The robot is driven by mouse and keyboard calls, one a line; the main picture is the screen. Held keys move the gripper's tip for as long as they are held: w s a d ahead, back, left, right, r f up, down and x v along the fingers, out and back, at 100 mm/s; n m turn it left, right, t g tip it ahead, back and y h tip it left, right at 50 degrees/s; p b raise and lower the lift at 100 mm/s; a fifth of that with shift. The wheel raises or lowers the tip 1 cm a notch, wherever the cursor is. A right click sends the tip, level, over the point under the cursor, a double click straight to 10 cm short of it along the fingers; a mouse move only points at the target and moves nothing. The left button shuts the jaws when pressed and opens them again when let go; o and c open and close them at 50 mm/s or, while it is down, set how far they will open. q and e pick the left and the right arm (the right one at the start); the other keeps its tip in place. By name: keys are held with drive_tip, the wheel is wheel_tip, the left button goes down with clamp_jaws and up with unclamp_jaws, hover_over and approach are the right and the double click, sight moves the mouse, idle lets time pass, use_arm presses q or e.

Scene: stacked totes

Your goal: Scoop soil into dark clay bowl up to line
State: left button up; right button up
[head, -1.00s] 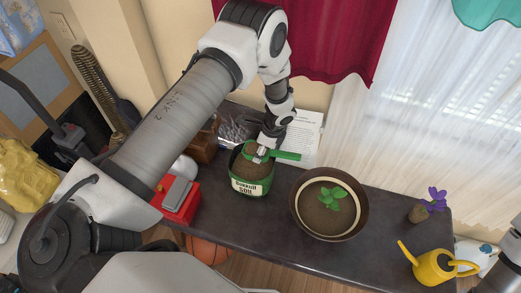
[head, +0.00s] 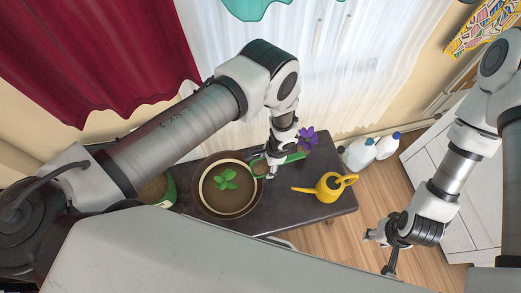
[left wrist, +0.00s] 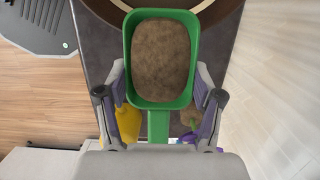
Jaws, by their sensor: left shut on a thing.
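The dark clay bowl (head: 200,204) stands on the dark table, with soil, a pale ring on its inner wall and a green leafy plant (head: 226,179) in the middle. My left gripper (head: 272,168) is shut on a green scoop (left wrist: 188,60), just right of the bowl. In the left wrist view the scoop is filled with brown soil (left wrist: 160,55), and part of the bowl's rim shows beyond it. The green soil bag (head: 170,190) is left of the bowl, partly hidden by my left arm. My right gripper (head: 378,252) is open and empty over the floor.
A yellow watering can (head: 328,188) stands at the table's right end. A purple flower (head: 308,135) is behind it, close to my left gripper. White jugs (head: 360,152) stand beyond the table. A white cabinet (head: 440,155) is at the right.

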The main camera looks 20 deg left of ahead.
sight(253, 171)
use_arm(q)
drive_tip(key=shift+s+a+t+h, duration=0.3)
drive_tip(key=shift+s+a+h, duration=0.05)
drive_tip(key=shift+a+h, duration=0.1)
drive_tip(key=shift+f+b, duration=0.15)
drive_tip(key=shift+b, duration=0.4)
drive_tip(key=shift+w+f+b, duration=0.1)
drive_tip(key=shift+w+b, duration=0.05)
drive_tip(key=shift+b, duration=0.45)
drive_tip(key=shift+a+h+b, duration=0.1)
drive_tip(key=shift+h+b, duration=0.15)
drive_tip(key=shift+b, duration=0.35)
drive_tip(key=shift+s+a+t+h+b, duration=0.35)
drive_tip(key=shift+a+t+h+b, duration=0.25)
drive_tip(key=shift+b, duration=3.05)
drive_tip(key=shift+s+a+t+h+b, duration=0.35)
drive_tip(key=shift+h+b, duration=0.45)
drive_tip(key=shift+b, duration=2.85)
drive_tip(key=shift+s+a+r+t+h+b, duration=0.1)
drive_tip(key=shift+a+r+t+h+b, duration=0.25)
drive_tip(key=shift+b, duration=0.75)
drive_tip(key=shift+s+d+r+t+h+b, duration=0.1)
drive_tip(key=shift+s+t+h+b, duration=0.1)
drive_tip(key=shift+h+b, duration=0.7)
drive_tip(key=shift+s+a+r+t+h+b, duration=0.1)
drive_tip(key=shift+a+r+t+h+b, duration=0.15)
drive_tip(key=shift+b, duration=1.1)
drive_tip(key=shift+s+a+r+t+h+b, duration=0.1)
drive_tip(key=shift+a+r+t+h+b, duration=0.15)
drive_tip(key=shift+t+h+b, duration=0.4)
